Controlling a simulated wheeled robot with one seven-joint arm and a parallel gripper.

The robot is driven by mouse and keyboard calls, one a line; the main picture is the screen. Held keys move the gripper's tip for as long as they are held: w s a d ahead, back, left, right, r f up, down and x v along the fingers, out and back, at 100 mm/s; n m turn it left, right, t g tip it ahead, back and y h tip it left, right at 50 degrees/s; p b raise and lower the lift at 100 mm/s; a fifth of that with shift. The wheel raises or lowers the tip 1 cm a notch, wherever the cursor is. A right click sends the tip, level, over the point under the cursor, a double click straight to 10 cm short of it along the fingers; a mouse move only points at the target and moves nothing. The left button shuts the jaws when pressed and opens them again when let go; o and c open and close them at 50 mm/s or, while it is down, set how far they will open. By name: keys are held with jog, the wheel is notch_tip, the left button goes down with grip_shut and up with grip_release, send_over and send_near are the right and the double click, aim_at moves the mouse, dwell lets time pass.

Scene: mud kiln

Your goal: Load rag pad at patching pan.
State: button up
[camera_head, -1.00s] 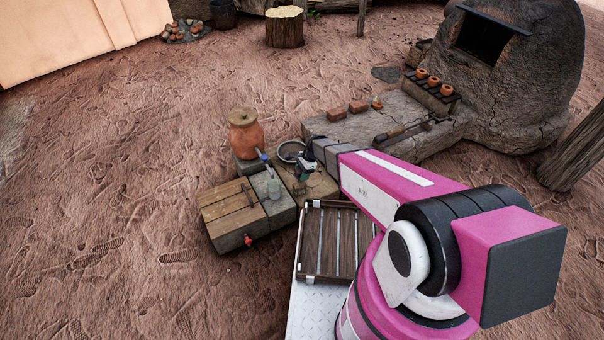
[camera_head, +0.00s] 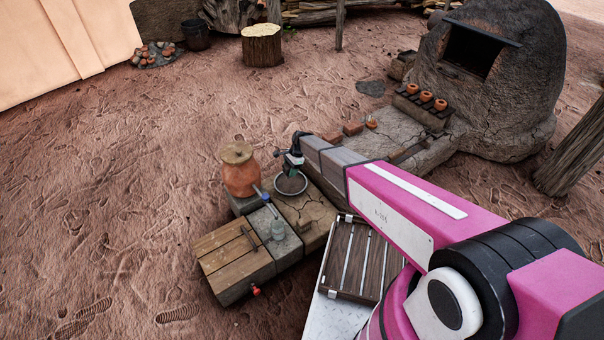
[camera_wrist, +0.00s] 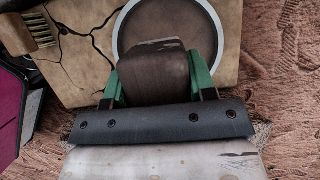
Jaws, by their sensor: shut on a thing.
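My gripper (camera_wrist: 157,82) has green fingers shut on the rag pad (camera_wrist: 154,68), a dark brown block with a paler far end. In the wrist view the pad overlaps the round patching pan (camera_wrist: 208,35), whose pale rim shows around it. In the head view my gripper (camera_head: 291,160) is at the far edge of the pan (camera_head: 290,187), pointing down. The pad is hard to make out there. I cannot tell whether the pad touches the pan.
The pan stands on a cracked block (camera_head: 310,221). A brush (camera_wrist: 40,28) lies near the pan. A slatted tray (camera_head: 352,258) is in front.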

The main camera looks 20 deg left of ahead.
jog(key=shift+w+f, duration=0.15)
jog(key=shift+w, duration=0.1)
jog(key=shift+f, duration=2.85)
jog(key=shift+f, duration=0.55)
jog(key=shift+r, duration=3.55)
